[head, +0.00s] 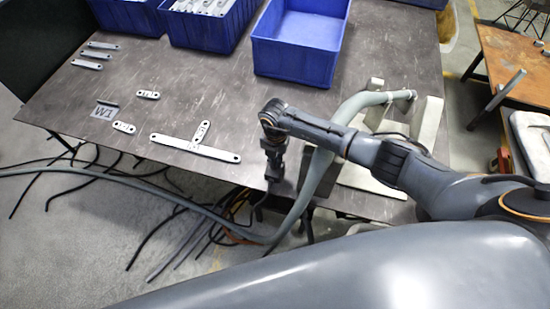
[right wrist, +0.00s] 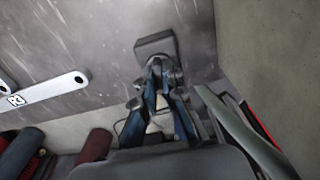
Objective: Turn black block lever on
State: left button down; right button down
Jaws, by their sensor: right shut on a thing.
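My right gripper (head: 273,172) points down at the front edge of the metal table (head: 345,100). In the right wrist view its fingers (right wrist: 160,72) are close together and shut on what looks like the black block lever, whose dark block (right wrist: 156,44) shows just past the fingertips. In the head view the gripper hides most of the lever, so its exact angle cannot be told. My left gripper is not in view.
A long bracket (head: 195,147) with a short one against it lies left of my gripper; several other small brackets lie farther left. Blue bins (head: 297,50) stand at the back. A thick grey hose (head: 322,165) passes close to my right gripper. Cables hang below the front edge.

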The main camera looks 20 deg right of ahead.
dwell(0.4)
jog(key=c, duration=1.4)
grip_release()
jog(key=shift+c, duration=0.2)
jog(key=shift+r, duration=0.1)
notch_tip(320, 180, up, 12)
